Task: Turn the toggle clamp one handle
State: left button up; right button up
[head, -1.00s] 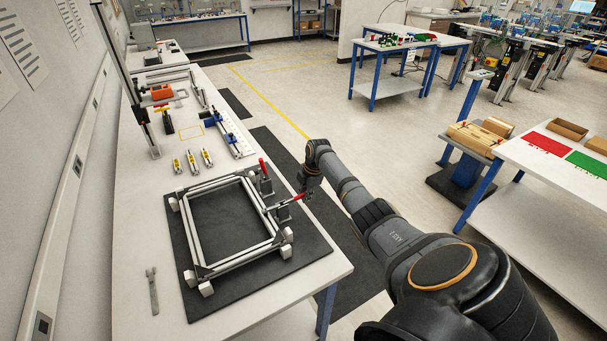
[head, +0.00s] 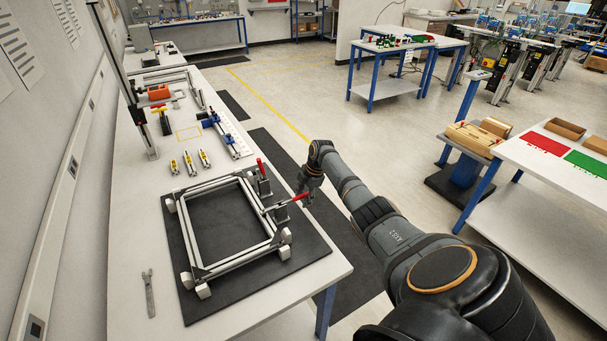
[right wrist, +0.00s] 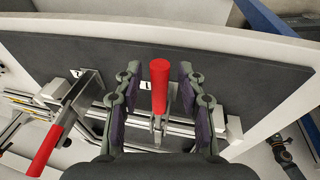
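Two toggle clamps with red handles stand at the right side of an aluminium frame (head: 205,265) on a dark mat. The handle of clamp one (head: 297,198) points out to the right, toward my right gripper (head: 306,190). In the right wrist view a "1" tag sits by this clamp, and its red handle (right wrist: 159,85) lies between the two open fingers of my right gripper (right wrist: 156,100). My left gripper is not in view.
The dark mat (head: 310,245) lies on a white bench (head: 130,240). A wrench (head: 148,293) lies at the left, and several small yellow-marked parts (head: 190,164) are behind the frame. Open floor is to the right of the bench.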

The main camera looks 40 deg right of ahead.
jog(key=shift+r, duration=0.15)
jog(key=v, duration=1.1)
jog(key=shift+s+r, duration=0.15)
jog(key=shift+r, duration=0.2)
jog(key=shift+d, duration=0.1)
